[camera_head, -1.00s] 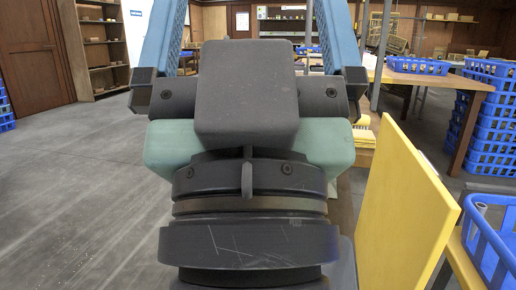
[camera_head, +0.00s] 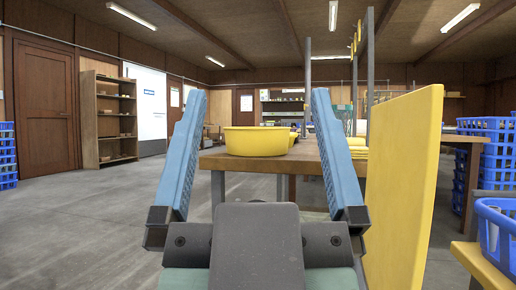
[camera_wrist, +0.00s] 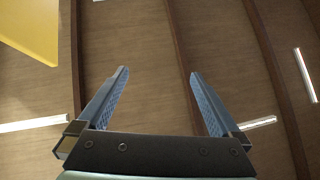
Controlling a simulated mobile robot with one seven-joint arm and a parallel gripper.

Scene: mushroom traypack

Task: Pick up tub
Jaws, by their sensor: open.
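A yellow tub (camera_head: 256,142) stands on a wooden table ahead, near the table's left end, in the head view. Part of another yellow tub shows just behind its right side. My gripper (camera_head: 258,98) is open and empty, its two blue fingers pointing up and spread apart. The tub appears between the fingers in the head view, but it is farther off and not touched. In the wrist view my gripper (camera_wrist: 158,72) points at the ceiling, with no tub between its fingers.
The wooden table (camera_head: 222,162) is ahead. A tall yellow panel (camera_head: 402,195) stands close at my right. Blue crates (camera_head: 494,152) are stacked at the right, and another blue basket (camera_head: 497,238) is nearer. Shelves (camera_head: 108,118) stand at the back left. The floor on the left is clear.

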